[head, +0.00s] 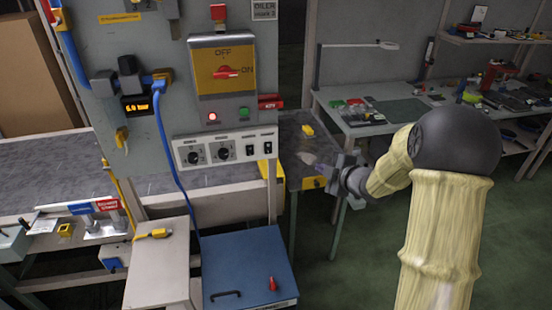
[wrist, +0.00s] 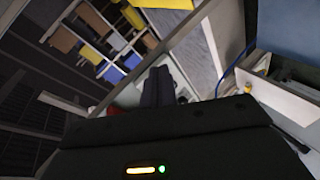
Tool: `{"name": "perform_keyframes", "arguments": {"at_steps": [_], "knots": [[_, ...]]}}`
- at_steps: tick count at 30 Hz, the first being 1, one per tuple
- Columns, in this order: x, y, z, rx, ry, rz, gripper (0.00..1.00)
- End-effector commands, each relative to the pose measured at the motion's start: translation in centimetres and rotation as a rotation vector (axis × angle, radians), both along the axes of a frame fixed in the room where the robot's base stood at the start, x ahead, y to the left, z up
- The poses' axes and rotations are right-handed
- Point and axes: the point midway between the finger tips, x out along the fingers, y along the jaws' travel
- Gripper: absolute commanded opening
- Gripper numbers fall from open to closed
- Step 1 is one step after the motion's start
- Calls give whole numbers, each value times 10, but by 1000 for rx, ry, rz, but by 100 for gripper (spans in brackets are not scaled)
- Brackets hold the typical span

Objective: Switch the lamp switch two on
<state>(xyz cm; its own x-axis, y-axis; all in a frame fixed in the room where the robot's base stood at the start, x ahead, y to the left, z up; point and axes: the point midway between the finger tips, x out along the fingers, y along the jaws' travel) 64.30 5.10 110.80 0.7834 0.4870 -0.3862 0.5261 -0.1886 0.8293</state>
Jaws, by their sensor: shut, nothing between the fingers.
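A pale control strip (head: 225,140) sits low on the grey panel, with two black knobs on its left and two small black rocker switches on its right. The left rocker (head: 252,150) and the right rocker (head: 267,147) look too small to read their positions or labels. My gripper (head: 318,170) is to the right of the strip and a little lower, apart from it. In the wrist view my dark fingers (wrist: 158,86) are together with nothing held. I cannot make out the rockers in the wrist view.
Above the strip is a yellow switch plate (head: 222,84) with a red rotary handle. A red lamp (head: 212,117) glows below it. A metal work table (head: 308,150) stands behind my gripper. A blue lidded box (head: 245,262) is below. A cluttered workbench (head: 390,118) stands at the right.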

Motion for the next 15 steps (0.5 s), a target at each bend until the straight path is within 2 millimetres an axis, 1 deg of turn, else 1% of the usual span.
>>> {"name": "perform_keyframes", "arguments": {"at_steps": [1, 3, 7, 10, 15], "knots": [[8, 8, -6, -14, -73, 101, 0], [12, 21, -7, -30, -191, 250, 0], [7, 36, -10, -33, -370, 467, 0], [1, 41, -12, -28, -450, 559, 0], [-2, 43, -11, -24, -483, 596, 0]]}}
